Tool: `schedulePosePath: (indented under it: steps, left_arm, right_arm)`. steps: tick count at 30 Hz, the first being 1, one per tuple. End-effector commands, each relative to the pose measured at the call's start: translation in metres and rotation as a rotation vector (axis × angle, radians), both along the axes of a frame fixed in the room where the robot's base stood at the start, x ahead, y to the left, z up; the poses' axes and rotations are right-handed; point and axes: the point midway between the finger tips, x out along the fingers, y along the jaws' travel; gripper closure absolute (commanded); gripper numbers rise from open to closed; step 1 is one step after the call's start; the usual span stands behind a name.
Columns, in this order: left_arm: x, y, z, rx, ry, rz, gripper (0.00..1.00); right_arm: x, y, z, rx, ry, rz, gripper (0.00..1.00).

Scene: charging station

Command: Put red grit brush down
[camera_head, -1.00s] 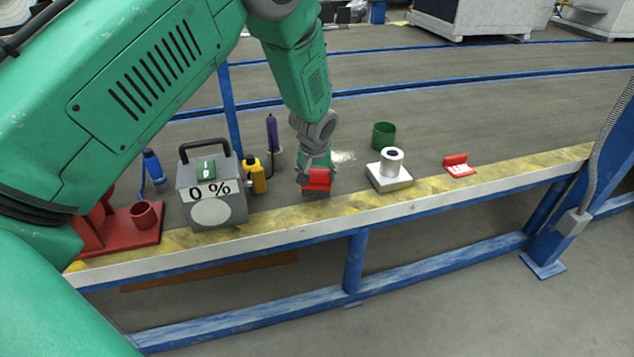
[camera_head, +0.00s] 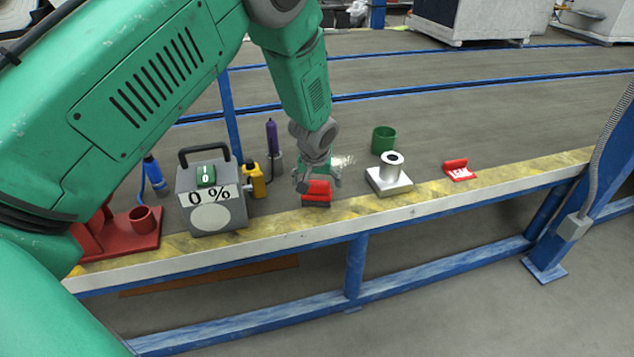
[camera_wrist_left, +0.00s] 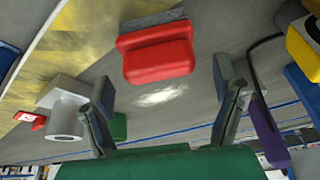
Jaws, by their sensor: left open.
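The red grit brush (camera_head: 316,189) rests on the table close to its striped yellow front edge. In the left wrist view the red brush (camera_wrist_left: 158,62) lies beyond the fingertips, with its grey side away from me. My left gripper (camera_head: 318,181) is open just behind and above the brush. In the left wrist view my left gripper (camera_wrist_left: 163,88) has its fingers spread wide, with clear space between each finger and the brush. My right gripper is out of view.
Left of the brush stand a grey box reading 0 % (camera_head: 212,200), a yellow bottle (camera_head: 254,179) and a purple tool (camera_head: 272,137).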

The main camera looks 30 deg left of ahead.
Motion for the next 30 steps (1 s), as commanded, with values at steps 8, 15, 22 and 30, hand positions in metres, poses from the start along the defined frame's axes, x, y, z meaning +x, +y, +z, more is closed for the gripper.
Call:
schedulePosePath:
  steps: [8,15,22,30]
  left_arm:
    - [-0.02,-0.011,0.062,0.001,-0.002,0.0,0.18]
    - [-0.031,-0.018,0.091,0.0,-0.001,0.001,0.18]
    - [-0.035,-0.019,0.095,0.0,0.002,-0.001,0.18]
    - [-0.133,-0.044,-0.009,-0.032,0.13,-0.158,0.18]
  right_arm:
    - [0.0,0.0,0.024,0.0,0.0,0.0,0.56]
    - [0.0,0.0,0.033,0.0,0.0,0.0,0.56]
    - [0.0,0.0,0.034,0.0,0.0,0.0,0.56]
    - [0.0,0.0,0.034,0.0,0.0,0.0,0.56]
